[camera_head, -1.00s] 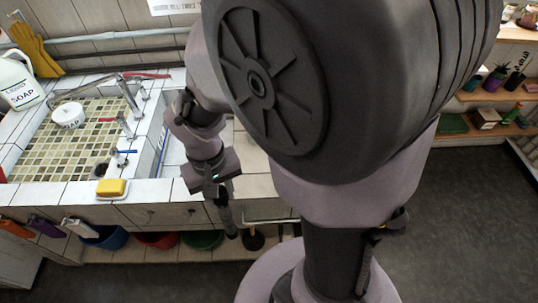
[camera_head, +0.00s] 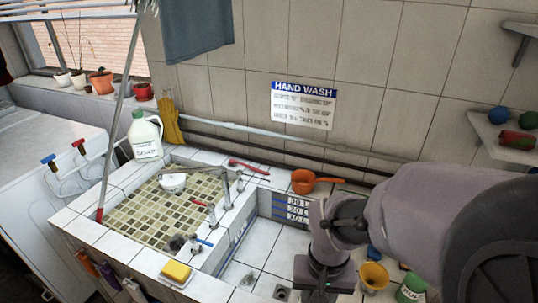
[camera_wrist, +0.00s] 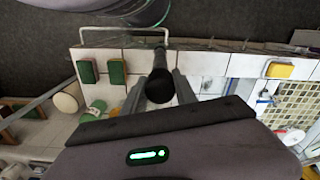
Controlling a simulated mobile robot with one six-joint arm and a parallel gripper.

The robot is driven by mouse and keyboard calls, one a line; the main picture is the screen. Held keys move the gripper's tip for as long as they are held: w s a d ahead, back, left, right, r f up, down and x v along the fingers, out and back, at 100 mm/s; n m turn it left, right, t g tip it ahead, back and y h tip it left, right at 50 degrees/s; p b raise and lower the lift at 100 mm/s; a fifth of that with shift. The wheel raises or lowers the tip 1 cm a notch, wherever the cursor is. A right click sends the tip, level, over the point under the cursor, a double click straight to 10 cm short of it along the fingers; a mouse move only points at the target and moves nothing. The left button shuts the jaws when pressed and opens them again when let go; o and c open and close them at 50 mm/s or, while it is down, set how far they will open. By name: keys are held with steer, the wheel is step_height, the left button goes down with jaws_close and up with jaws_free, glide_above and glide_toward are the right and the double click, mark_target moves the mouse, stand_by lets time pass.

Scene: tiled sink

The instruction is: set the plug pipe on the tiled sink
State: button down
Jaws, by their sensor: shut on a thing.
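The plug pipe (camera_wrist: 159,87) is a dark tube with a rounded black end. My gripper (camera_wrist: 158,96) is shut on it, one finger on each side, in the wrist view. In the head view my wrist is at the bottom, right of the sink; the fingers and pipe are out of frame. The tiled sink (camera_head: 140,214) has a green-beige mosaic floor and white tiled rim, left of my arm. It also shows at the right edge of the wrist view (camera_wrist: 293,108), to the side of the held pipe.
A white bowl (camera_head: 172,183) lies in the sink. Taps (camera_head: 227,190) line its right wall. A yellow sponge (camera_head: 176,272) sits on the front rim, a soap bottle (camera_head: 145,136) at the back. An orange ladle (camera_head: 305,181) and cup (camera_head: 372,277) are near my arm.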

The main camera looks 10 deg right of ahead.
steer(key=w+d+f+b, duration=0.1)
steer(key=w+d+f, duration=0.3)
steer(key=w+d, duration=0.3)
steer(key=shift+d+f+b, duration=0.25)
steer(key=shift+d+b, duration=0.05)
steer(key=shift+d, duration=0.1)
steer(key=shift+f, duration=0.1)
steer(key=c, duration=1)
jaws_free()
steer(key=shift+o, duration=0.2)
